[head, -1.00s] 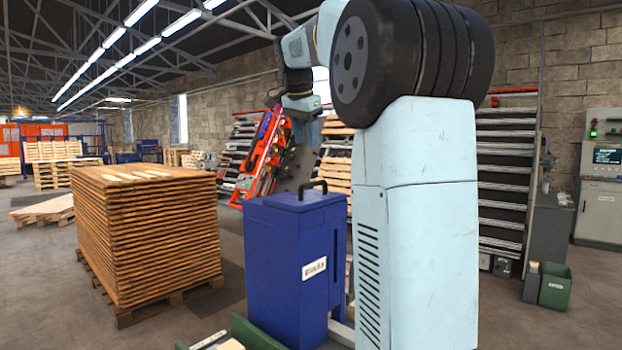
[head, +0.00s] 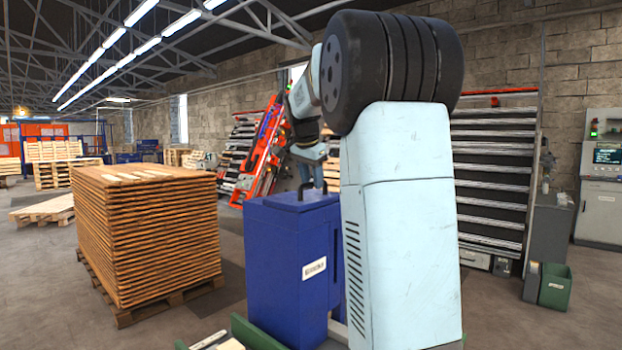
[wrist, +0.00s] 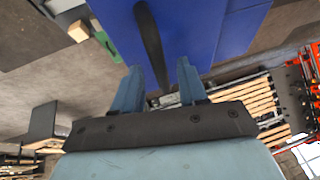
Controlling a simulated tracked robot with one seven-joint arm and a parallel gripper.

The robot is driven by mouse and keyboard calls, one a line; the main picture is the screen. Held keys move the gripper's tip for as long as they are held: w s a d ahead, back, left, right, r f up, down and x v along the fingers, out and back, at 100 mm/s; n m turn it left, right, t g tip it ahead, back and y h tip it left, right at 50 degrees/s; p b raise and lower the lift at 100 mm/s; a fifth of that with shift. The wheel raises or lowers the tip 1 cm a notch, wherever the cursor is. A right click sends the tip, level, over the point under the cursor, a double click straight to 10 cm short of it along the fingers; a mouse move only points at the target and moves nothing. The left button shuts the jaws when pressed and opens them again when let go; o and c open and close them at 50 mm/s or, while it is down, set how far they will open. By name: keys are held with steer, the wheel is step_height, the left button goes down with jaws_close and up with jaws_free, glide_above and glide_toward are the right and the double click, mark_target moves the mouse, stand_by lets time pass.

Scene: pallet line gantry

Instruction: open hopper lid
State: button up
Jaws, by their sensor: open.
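The blue hopper (head: 285,270) stands in front of me, partly behind my own arm column. Its lid (head: 270,201) is shut, with a black handle (head: 302,188) on top. My gripper (head: 309,178) is just above the handle, pointing down. In the wrist view the blue lid (wrist: 195,30) fills the top, and the black handle (wrist: 151,45) runs down towards the gap between the two fingers of my gripper (wrist: 160,78). The fingers are apart, one on each side of the handle's line. I cannot tell how far above the handle they are.
A tall stack of wooden boards (head: 150,235) on a pallet stands left of the hopper. A leaning red rack (head: 262,150) is behind it. A green bin (head: 555,287) and a grey control cabinet (head: 602,190) stand at the right. Open floor lies between the stack and hopper.

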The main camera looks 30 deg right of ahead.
steer(key=shift+c, duration=0.2)
jaws_close()
stand_by(0.4)
